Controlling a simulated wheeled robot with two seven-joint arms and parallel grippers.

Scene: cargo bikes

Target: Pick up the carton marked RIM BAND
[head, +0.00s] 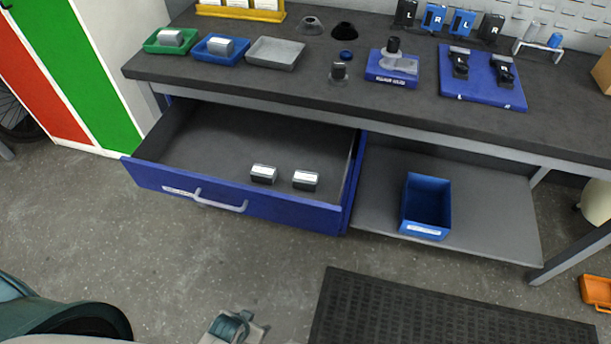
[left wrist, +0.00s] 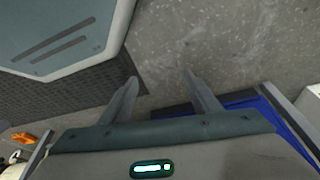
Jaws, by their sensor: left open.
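My left gripper (head: 232,328) is at the bottom edge of the head view, in front of the drawer and apart from the cartons. In the left wrist view its fingers (left wrist: 159,78) are apart with nothing between them. My right gripper is not in view.
The workbench (head: 330,95) above the drawer holds trays and parts. A blue bin (head: 426,205) stands on the lower shelf (head: 500,215) right of the drawer. A dark mat (head: 440,315) lies on the floor. The drawer handle (head: 220,203) sticks out. Most of the drawer floor is clear.

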